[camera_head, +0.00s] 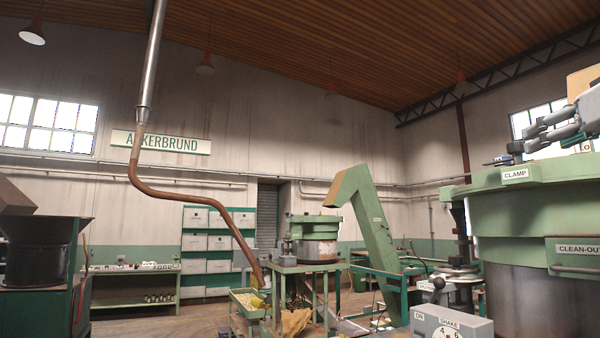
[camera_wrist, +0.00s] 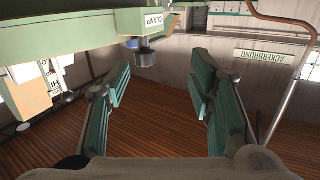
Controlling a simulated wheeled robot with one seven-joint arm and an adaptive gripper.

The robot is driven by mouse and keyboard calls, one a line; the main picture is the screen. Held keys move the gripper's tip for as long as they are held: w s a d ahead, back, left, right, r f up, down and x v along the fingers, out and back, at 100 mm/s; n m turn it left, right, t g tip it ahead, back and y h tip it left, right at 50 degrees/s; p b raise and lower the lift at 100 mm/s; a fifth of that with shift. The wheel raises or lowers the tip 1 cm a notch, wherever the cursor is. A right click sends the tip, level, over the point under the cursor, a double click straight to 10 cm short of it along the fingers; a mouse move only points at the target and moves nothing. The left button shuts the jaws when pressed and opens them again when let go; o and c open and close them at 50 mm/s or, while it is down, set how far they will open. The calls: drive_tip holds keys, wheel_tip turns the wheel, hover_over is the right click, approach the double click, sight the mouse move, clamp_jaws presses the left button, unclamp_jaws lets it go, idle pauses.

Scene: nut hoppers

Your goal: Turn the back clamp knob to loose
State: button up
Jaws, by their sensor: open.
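A large green hopper (camera_head: 545,225) fills the right of the head view, with a CLAMP label (camera_head: 515,174) on its rim. A dark clamp knob (camera_head: 515,149) stands at the rim above that label. In the wrist view, which is upside down, the knob (camera_wrist: 145,57) shows beside the CLAMP label (camera_wrist: 153,22). I cannot tell its setting. My gripper (camera_head: 529,138) is above the hopper rim, fingers pointing left. In the wrist view my gripper (camera_wrist: 160,78) is open and empty, fingers apart; the knob appears beyond the fingertips, left of middle, not touched.
A control box (camera_head: 450,322) with a knob stands at the lower right. A CLEAN-OUT label (camera_head: 577,248) is on the hopper's side. A green conveyor (camera_head: 366,235), a smaller hopper (camera_head: 315,240) and a brown pipe (camera_head: 180,197) stand farther off. The air left of my gripper looks clear.

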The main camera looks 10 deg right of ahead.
sight(521, 143)
drive_tip(key=shift+t+h, duration=0.3)
drive_tip(key=shift+h, duration=0.1)
drive_tip(key=p+x, duration=0.1)
drive_tip(key=x, duration=0.3)
drive_tip(key=d+r+p+x, duration=0.1)
drive_tip(key=x, duration=0.3)
drive_tip(key=d+r+p+x, duration=0.1)
drive_tip(key=x, duration=0.4)
drive_tip(key=shift+s+d+r+p, duration=0.1)
drive_tip(key=shift+s+r+p, duration=0.1)
drive_tip(key=shift+p, duration=0.15)
clamp_jaws()
